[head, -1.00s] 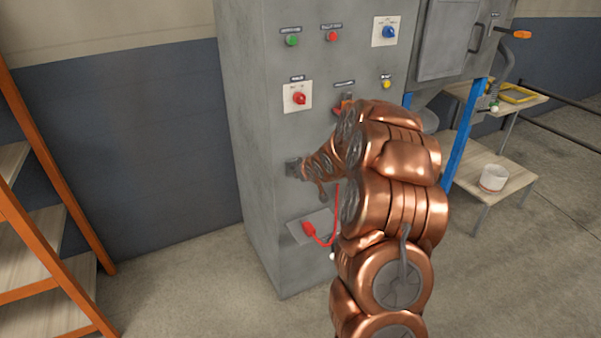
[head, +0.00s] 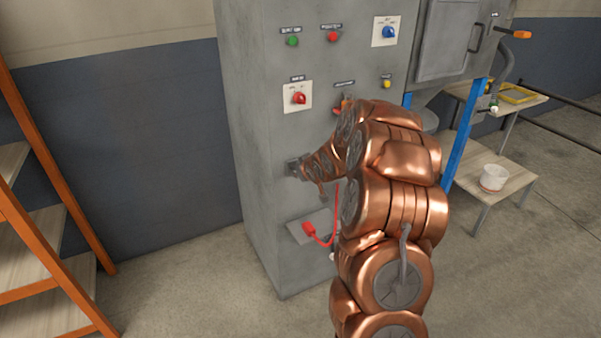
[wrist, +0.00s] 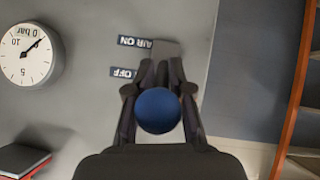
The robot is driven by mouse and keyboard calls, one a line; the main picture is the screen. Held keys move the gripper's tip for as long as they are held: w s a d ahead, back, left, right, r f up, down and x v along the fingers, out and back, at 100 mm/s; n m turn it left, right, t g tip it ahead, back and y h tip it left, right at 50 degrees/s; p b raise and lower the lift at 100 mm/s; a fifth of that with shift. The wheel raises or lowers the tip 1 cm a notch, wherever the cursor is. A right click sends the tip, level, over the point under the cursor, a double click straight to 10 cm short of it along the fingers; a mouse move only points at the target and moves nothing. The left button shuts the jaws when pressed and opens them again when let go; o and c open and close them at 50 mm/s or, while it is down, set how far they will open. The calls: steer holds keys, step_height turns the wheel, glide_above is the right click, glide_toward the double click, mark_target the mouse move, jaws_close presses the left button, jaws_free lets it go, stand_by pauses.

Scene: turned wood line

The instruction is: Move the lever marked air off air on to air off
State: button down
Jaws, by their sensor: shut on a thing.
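In the wrist view, my gripper (wrist: 160,92) is shut on a lever with a round blue knob (wrist: 158,112). The knob sits between the fingers, towards the camera. The lever's grey mount (wrist: 168,50) is on the panel beyond the fingertips. Beside it, two plates appear upside down: "AIR ON" (wrist: 135,41) and the partly hidden "OFF" plate (wrist: 123,72). The fingers hide most of the lever's shaft, so I cannot tell its exact angle. In the head view, my gripper (head: 303,168) is at the left part of the grey cabinet's front, and my arm hides much of that area.
The grey cabinet (head: 262,130) carries a red rotary switch (head: 299,98), a blue one (head: 389,32) and push buttons above my gripper. An orange-framed shelf (head: 50,150) stands left. A gauge (wrist: 30,55) shows in the wrist view.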

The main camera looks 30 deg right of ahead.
steer(key=shift+w+d+r, duration=0.1)
steer(key=shift+d+r, duration=0.1)
steer(key=shift+r, duration=0.25)
steer(key=c, duration=1.2)
jaws_free()
steer(key=shift+f, duration=0.15)
steer(key=shift+o, duration=0.3)
steer(key=shift+a+f, duration=0.15)
steer(key=shift+s, duration=0.2)
steer(key=v, duration=1.2)
steer(key=shift+a, duration=0.1)
